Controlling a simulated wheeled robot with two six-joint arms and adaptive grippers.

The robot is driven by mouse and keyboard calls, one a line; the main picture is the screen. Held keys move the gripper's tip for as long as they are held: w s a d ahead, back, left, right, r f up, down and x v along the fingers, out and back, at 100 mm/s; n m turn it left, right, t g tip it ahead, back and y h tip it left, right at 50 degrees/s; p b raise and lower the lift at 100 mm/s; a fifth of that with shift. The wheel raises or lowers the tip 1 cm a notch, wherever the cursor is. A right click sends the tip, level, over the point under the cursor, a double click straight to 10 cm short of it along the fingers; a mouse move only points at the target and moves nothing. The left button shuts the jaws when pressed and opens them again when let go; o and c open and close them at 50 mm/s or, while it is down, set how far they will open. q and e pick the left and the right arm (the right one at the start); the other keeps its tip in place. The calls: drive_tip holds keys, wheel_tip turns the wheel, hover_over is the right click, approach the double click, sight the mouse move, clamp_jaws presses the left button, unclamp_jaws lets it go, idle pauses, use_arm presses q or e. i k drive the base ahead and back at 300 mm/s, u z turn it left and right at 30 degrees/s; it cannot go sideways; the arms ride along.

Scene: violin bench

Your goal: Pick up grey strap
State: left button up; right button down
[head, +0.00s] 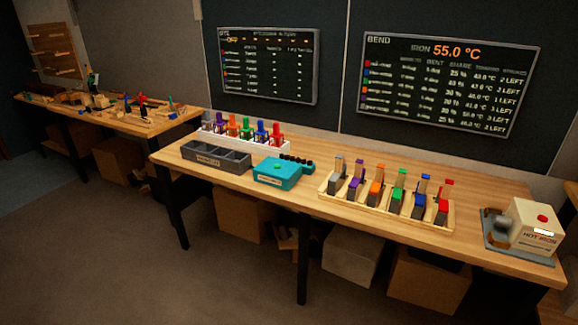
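A grey-marked piece (337,175) stands at the left end of a light wooden tray (372,212), first in a row of colour-marked pieces. A second grey piece (207,121) stands at the left end of a white rack (281,151) further left. I cannot tell at this size which grey piece is the strap. Neither of my grippers is in view, and nothing is seen touching either grey piece.
A dark compartment box (216,163) and a teal box (280,173) stand left of the tray. A white bending iron unit (533,226) sits at the bench's right end. The bench front edge (270,199) is clear. Cardboard boxes (352,259) lie underneath.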

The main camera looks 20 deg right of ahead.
sight(341, 170)
drive_tip(key=u, duration=0.2)
drive_tip(key=i, duration=1.25)
drive_tip(key=z, duration=1.1)
drive_tip(key=i, duration=0.65)
drive_tip(key=z, duration=0.8)
